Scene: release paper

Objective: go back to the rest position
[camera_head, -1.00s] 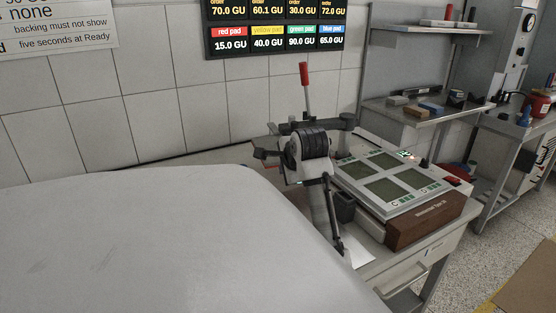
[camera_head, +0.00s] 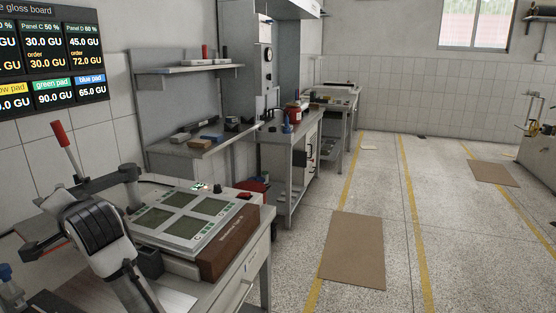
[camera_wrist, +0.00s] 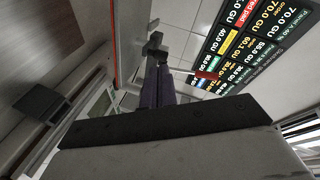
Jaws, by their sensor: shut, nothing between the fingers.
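In the wrist view, my gripper (camera_wrist: 157,72) shows as two dark fingers close together, shut and empty, beyond a dark bar and a pale housing. In the head view, a pale body with a black ridged drum (camera_head: 98,228) is at the lower left, in front of the bench. I cannot tell whether it is part of my arm, and no fingertips are clear there. A red-handled lever (camera_head: 62,138) rises behind it; its red handle also shows in the wrist view (camera_wrist: 206,75), beside the fingers in the picture.
The bench holds a grey panel unit (camera_head: 178,218) and a brown block (camera_head: 230,243). The gloss board (camera_head: 45,55) hangs on the wall. A shelf (camera_head: 195,143) and another bench (camera_head: 292,135) stand behind. The floor right of the bench is open, with a brown mat (camera_head: 353,250).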

